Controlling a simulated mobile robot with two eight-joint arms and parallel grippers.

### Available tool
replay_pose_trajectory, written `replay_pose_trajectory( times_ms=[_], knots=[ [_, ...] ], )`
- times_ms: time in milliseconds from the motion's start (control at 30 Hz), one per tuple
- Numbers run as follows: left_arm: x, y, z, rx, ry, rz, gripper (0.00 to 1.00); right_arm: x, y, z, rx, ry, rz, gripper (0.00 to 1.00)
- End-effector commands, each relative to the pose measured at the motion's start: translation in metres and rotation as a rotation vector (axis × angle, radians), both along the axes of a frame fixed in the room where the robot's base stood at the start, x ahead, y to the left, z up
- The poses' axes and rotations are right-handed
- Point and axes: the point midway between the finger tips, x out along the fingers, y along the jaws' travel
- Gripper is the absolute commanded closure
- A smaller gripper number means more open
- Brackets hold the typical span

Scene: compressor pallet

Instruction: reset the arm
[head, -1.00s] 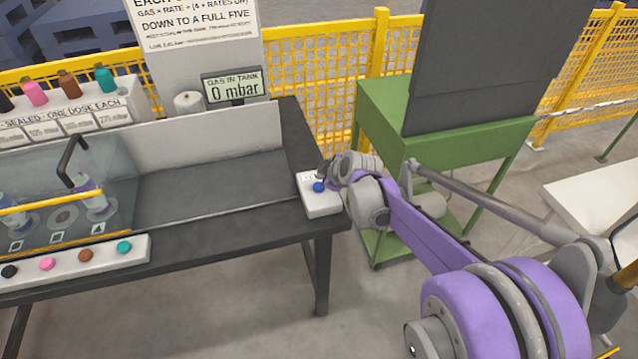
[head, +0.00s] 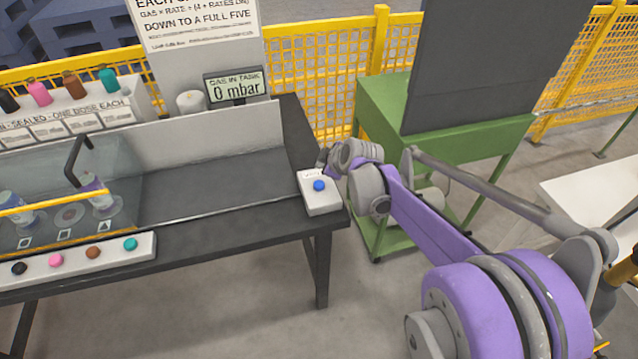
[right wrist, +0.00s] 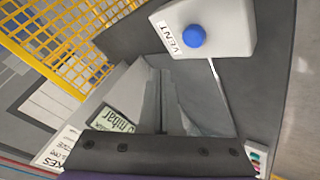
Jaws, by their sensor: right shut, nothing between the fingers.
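My right arm comes in from the right, with its gripper (head: 326,158) just behind the white vent box at the corner of the dark bench. The gripper is shut and empty; its fingers are small and partly hidden in the head view. In the right wrist view the closed fingers (right wrist: 161,90) point toward the vent box (right wrist: 205,27), with a gap seen between. The box has a blue button (head: 319,185) and a "VENT" label, and the button (right wrist: 194,36) shows uncovered. My left gripper is not in view.
The dark bench (head: 225,170) holds a gas display (head: 235,87) reading 0 mbar, a clear-fronted case and a strip of coloured buttons (head: 75,259). A green cart (head: 455,145) with a dark panel stands behind my right arm. Yellow mesh fencing (head: 310,60) runs behind.

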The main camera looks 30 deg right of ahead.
Motion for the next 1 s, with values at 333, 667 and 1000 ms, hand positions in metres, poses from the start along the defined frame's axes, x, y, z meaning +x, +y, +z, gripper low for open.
replay_pose_trajectory(
  times_ms=[333,667,1000],
  knots=[
    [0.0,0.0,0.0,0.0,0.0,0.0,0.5,0.0,0.0,0.0,0.0,0.0,0.0,1.0],
    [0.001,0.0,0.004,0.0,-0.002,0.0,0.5,-0.022,0.026,0.007,0.056,0.029,-0.029,1.0],
    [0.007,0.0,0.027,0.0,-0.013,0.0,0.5,-0.173,0.128,0.011,0.338,0.216,-0.313,1.0]
  ],
)
